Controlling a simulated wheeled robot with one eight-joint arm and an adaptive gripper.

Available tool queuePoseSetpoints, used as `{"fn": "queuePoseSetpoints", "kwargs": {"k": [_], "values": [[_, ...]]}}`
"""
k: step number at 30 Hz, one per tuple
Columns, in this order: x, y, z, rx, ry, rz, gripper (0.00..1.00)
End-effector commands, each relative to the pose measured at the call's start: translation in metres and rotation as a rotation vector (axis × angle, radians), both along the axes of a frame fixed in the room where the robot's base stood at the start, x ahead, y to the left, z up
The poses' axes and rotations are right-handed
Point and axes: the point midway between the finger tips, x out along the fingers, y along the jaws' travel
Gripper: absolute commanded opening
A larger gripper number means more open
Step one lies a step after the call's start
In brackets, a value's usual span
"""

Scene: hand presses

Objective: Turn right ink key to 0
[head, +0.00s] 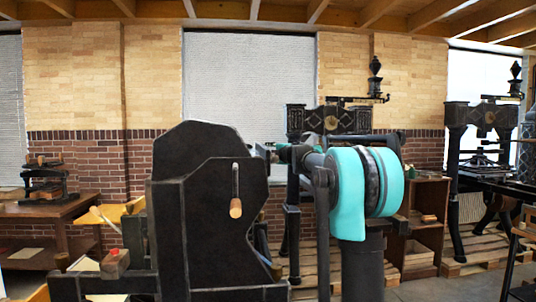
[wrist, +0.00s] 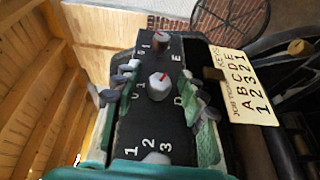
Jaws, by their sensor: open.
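In the wrist view a black key panel (wrist: 150,125) carries pale knobs with red marks. The far knob (wrist: 161,41) is beside the letter E, and the nearer knob (wrist: 160,86) is by the letter D. White digits stand beside the knobs; the exact pointer settings are too small to read surely. My gripper (wrist: 158,98) is open, its fingers spread on both sides of the panel around the nearer knob; contact is not clear. In the head view my gripper (head: 268,152) is small, behind the dark press (head: 208,215), which hides the knobs.
A cream job ticket (wrist: 240,85) right of the panel lists keys A B C D E with 1 2 3 2 1. A wooden-handled lever (head: 235,205) hangs on the press. Other hand presses stand behind (head: 333,120) and on a left table (head: 45,180).

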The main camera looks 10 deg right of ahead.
Motion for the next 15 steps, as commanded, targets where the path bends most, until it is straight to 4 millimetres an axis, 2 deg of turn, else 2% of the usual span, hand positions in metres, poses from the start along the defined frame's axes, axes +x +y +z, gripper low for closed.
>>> {"fn": "queuePoseSetpoints", "kwargs": {"k": [3, 12, 15], "values": [[-0.0001, -0.0002, 0.0000, 0.000, 0.000, 0.000, 0.39], [-0.0003, -0.0003, -0.0001, 0.000, 0.000, 0.000, 0.02], [-0.0004, -0.0004, -0.0001, 0.000, 0.000, 0.000, 0.00]]}}
